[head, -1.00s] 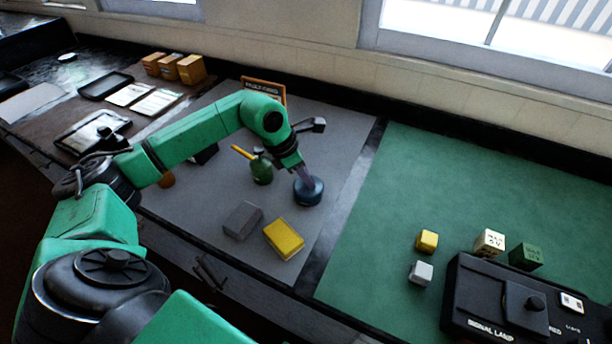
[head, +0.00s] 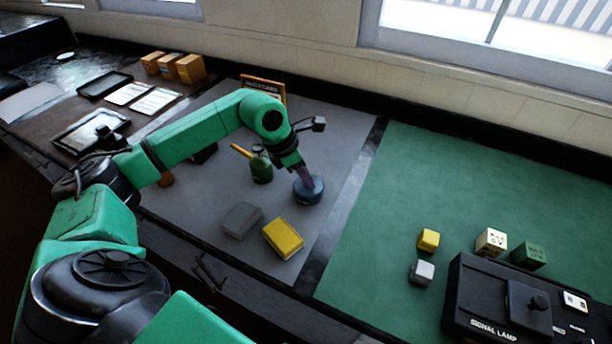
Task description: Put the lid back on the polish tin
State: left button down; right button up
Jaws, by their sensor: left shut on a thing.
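The polish tin (head: 308,193) is a round dark blue tin on the grey mat (head: 335,165). My left gripper (head: 305,178) reaches down onto the top of it and is shut on the lid there. The lid is small and mostly covered by the fingers, so I cannot tell whether it sits flat on the tin or a little above it. My right gripper is not in view.
A green oil can (head: 261,168) with a yellow spout stands left of the tin. A grey block (head: 241,219) and a yellow block (head: 283,238) lie in front. A green mat (head: 380,220) with small cubes and a black signal lamp box (head: 490,310) is at right.

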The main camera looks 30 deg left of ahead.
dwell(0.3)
pick_arm(q)
jog(key=shift+c, duration=0.8)
grip_release()
jog(key=shift+r+p, duration=2.25)
jog(key=shift+r, duration=1.35)
grip_shut()
